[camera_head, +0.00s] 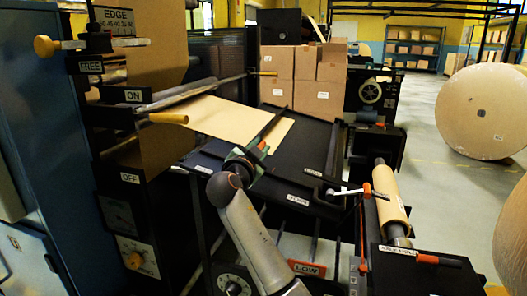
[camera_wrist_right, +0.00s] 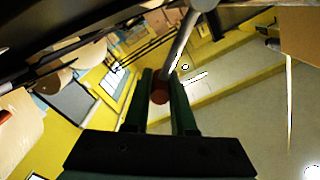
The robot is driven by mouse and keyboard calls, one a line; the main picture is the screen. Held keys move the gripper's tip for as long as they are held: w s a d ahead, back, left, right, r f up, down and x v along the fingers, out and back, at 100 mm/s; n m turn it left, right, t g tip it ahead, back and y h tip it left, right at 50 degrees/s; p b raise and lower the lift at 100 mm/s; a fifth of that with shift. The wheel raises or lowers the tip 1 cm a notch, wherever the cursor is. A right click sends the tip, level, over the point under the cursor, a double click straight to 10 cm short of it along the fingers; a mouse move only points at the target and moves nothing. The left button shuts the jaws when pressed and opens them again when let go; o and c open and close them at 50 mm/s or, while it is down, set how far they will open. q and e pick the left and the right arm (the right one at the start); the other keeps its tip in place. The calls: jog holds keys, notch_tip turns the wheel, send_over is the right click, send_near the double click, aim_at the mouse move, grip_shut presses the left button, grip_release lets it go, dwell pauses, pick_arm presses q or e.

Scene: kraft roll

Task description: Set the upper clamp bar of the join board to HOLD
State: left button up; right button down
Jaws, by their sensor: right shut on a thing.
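The join board (camera_head: 300,140) is a dark tilted panel in the middle of the head view, with a kraft paper sheet (camera_head: 225,122) lying over its far left part. A dark clamp bar (camera_head: 272,127) runs slantwise across it; I take this as the upper one. My right gripper (camera_head: 258,150), with green fingers, is at the near end of this bar. It is shut on a red-tipped handle. In the right wrist view the red handle end (camera_wrist_right: 160,93) sits between the fingers, with a grey rod (camera_wrist_right: 182,45) behind it. The bar's setting is not readable. My left gripper is out of view.
A second dark bar (camera_head: 333,150) lies on the board's right side, near a silver lever with an orange knob (camera_head: 367,189).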

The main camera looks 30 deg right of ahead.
jog(key=r+n, duration=0.1)
jog(key=w+a+r+n+p, duration=0.1)
jog(key=shift+w+n, duration=0.15)
jog(key=shift+n, duration=0.25)
jog(key=shift+w+a+r+n+p, duration=0.4)
jog(key=shift+a+n, duration=0.05)
jog(key=shift+n, duration=0.45)
jog(key=shift+w+a+r+n+p, duration=0.2)
jog(key=shift+w+a+n, duration=0.15)
jog(key=shift+n, duration=0.25)
jog(key=shift+w+a+r+n+p, duration=0.2)
jog(key=shift+w+n, duration=0.15)
jog(key=shift+n, duration=0.25)
jog(key=shift+w+a+n, duration=0.45)
jog(key=shift+w+n, duration=0.05)
jog(key=shift+n, duration=0.5)
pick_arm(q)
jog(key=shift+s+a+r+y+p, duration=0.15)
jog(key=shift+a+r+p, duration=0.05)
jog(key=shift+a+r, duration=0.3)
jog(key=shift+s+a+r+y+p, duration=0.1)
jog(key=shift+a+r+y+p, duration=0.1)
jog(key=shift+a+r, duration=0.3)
pick_arm(e)
jog(key=shift+w+a+n, duration=0.3)
jog(key=shift+w+n, duration=0.05)
jog(key=shift+n, duration=0.25)
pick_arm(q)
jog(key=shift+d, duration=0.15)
